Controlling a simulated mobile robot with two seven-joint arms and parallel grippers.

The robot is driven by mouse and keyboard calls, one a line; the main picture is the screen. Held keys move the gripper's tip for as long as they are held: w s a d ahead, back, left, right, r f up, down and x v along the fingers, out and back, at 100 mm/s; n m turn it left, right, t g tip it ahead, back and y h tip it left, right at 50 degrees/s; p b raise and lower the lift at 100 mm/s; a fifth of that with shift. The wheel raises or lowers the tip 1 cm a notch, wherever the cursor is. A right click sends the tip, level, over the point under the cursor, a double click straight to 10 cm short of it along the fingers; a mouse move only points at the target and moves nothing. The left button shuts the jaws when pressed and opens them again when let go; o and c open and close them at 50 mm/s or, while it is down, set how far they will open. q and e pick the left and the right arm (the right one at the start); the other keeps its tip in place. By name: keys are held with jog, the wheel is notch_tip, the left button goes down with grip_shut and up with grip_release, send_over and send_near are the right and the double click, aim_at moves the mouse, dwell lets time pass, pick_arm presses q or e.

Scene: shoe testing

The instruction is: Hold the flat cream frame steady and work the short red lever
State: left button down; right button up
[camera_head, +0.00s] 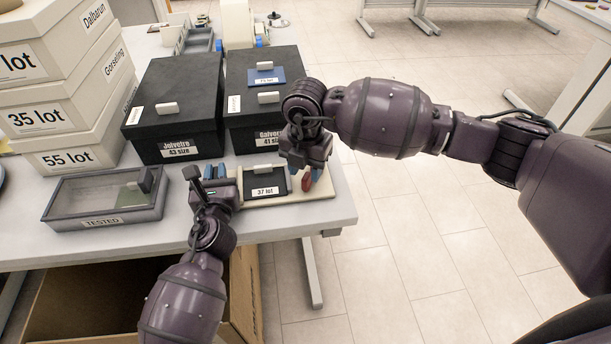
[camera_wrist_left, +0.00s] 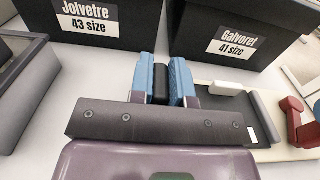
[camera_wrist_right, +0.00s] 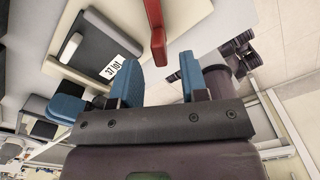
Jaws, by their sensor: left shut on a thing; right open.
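The flat cream frame (camera_head: 290,197) lies on the table near its right edge, with a dark panel and a "37 lot" label (camera_head: 265,190). Its short red lever (camera_head: 307,183) stands at the right; it shows in the right wrist view (camera_wrist_right: 155,30) and at the right of the left wrist view (camera_wrist_left: 294,118). My left gripper (camera_head: 214,171) is at the frame's left side, its blue fingers (camera_wrist_left: 161,68) shut on a small black block (camera_wrist_left: 160,85). Whether that block joins the frame is hidden. My right gripper (camera_wrist_right: 160,68) is open above the lever, which lies ahead of its fingertips, not visibly gripped.
Black shoe boxes (camera_head: 180,100) stand just behind the frame. A grey "TESTED" tray (camera_head: 70,205) lies to the left, with white boxes (camera_head: 60,120) stacked behind it. The table edge is close to the right, and an open cardboard box (camera_head: 245,290) is below.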

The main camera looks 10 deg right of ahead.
aim_at(305, 176)
jog(key=shift+f, duration=1.7)
jog(key=shift+c, duration=0.4)
grip_shut()
